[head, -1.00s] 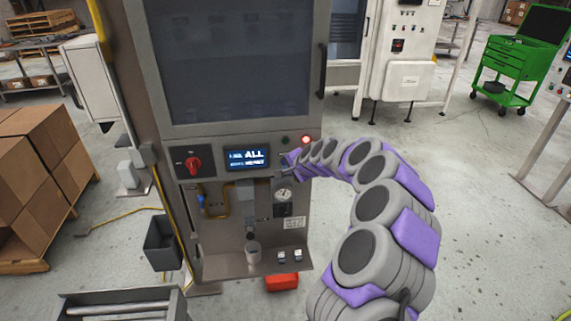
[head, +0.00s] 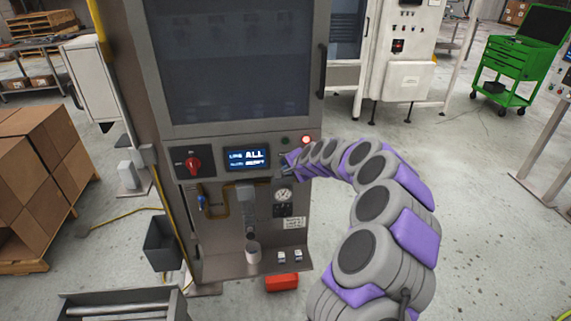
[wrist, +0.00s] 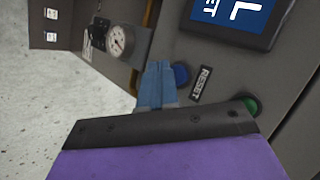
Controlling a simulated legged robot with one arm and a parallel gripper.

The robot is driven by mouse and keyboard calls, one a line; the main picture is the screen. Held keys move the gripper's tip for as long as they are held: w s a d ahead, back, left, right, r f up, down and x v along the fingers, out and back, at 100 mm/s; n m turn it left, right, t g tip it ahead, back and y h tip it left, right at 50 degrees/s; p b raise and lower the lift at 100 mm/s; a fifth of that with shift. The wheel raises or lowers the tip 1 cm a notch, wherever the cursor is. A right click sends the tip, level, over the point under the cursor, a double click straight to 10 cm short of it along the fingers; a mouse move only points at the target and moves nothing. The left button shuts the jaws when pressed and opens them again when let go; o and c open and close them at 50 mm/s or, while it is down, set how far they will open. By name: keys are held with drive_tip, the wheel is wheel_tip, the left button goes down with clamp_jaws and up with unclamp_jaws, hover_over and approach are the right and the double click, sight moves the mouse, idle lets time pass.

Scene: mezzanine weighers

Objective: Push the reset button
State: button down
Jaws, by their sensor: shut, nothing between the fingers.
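A blue button (wrist: 181,75) sits on the grey machine panel in the wrist view, beside a label reading RESET (wrist: 202,85). My gripper (wrist: 156,72) is shut and empty, its blue-grey fingertips right next to the blue button and covering part of its edge. I cannot tell whether they touch it. In the head view my gripper (head: 285,169) is at the panel, just right of the lit display (head: 246,158), and hides the blue button. A green button (wrist: 249,106) lies on the other side of the label; it also shows in the head view (head: 285,140).
The machine (head: 225,235) has a red rotary switch (head: 193,162), a lit red lamp (head: 306,139) and a round gauge (head: 283,195) below my gripper. A metal cup (head: 253,250) stands on its lower shelf. Open floor lies to the right.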

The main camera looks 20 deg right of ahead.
drive_tip(key=shift+w, duration=0.15)
idle(0.7)
drive_tip(key=shift+w+r, duration=0.1)
drive_tip(key=shift+w, duration=0.1)
drive_tip(key=shift+w+d, duration=0.2)
drive_tip(key=shift+w, duration=0.2)
idle(0.7)
drive_tip(key=shift+s, duration=0.1)
drive_tip(key=shift+s+a+p, duration=0.3)
drive_tip(key=shift+s+p, duration=0.3)
drive_tip(key=shift+s, duration=0.1)
drive_tip(key=shift+s+a+p, duration=0.2)
drive_tip(key=shift+s+p, duration=0.2)
drive_tip(key=shift+s, duration=0.4)
drive_tip(key=shift+s+a+p, duration=0.25)
drive_tip(key=shift+s+p, duration=0.2)
drive_tip(key=shift+s, duration=0.4)
drive_tip(key=shift+s+a+p, duration=0.2)
drive_tip(key=shift+s+p, duration=0.2)
drive_tip(key=shift+s, duration=0.4)
